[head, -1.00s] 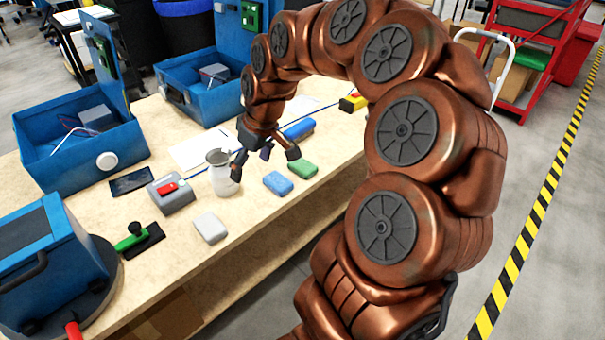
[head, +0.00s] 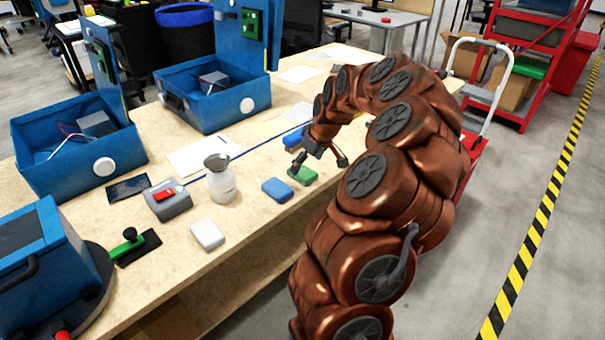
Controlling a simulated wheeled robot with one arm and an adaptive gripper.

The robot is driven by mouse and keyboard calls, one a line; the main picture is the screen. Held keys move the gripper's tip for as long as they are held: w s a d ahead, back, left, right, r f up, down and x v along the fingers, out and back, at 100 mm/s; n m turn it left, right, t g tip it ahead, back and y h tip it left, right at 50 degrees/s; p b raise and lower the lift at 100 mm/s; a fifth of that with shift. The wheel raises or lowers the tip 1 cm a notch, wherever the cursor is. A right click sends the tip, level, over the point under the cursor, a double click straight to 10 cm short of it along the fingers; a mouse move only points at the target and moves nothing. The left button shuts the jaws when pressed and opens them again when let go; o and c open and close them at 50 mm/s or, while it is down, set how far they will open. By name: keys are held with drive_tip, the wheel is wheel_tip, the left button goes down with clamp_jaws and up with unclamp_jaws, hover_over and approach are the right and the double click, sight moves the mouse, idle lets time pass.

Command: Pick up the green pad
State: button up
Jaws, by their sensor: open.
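The green pad (head: 302,176) lies flat on the wooden table near its front edge, to the right of a light blue pad (head: 277,190). My gripper (head: 318,162) is open and empty, with its fingers just above and around the green pad in the picture. One finger is at the pad's upper left and the other at its right. I cannot tell whether either finger touches the pad.
A darker blue pad (head: 295,138) lies behind my gripper. A white bottle (head: 221,180), a white pad (head: 207,234) and a grey box with a red switch (head: 168,200) stand to the left. Open blue cases (head: 80,160) stand at the back left.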

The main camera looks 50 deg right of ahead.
sight(303, 171)
drive_tip(key=shift+p+x, duration=0.45)
drive_tip(key=shift+x, duration=1.85)
drive_tip(key=shift+d, duration=0.1)
drive_tip(key=shift+c, duration=0.3)
drive_tip(key=c, duration=1)
drive_tip(key=shift+o, duration=0.2)
drive_tip(key=shift+r, duration=0.1)
drive_tip(key=shift+r+b, duration=0.35)
drive_tip(key=shift+r, duration=0.85)
drive_tip(key=shift+s+r, duration=0.1)
drive_tip(key=shift+r, duration=0.45)
drive_tip(key=a, duration=0.5)
drive_tip(key=s+a+r+b, duration=0.1)
drive_tip(key=a, duration=0.4)
drive_tip(key=a+b, duration=0.1)
drive_tip(key=a, duration=0.5)
drive_tip(key=shift+s+r, duration=0.15)
drive_tip(key=shift+r, duration=0.1)
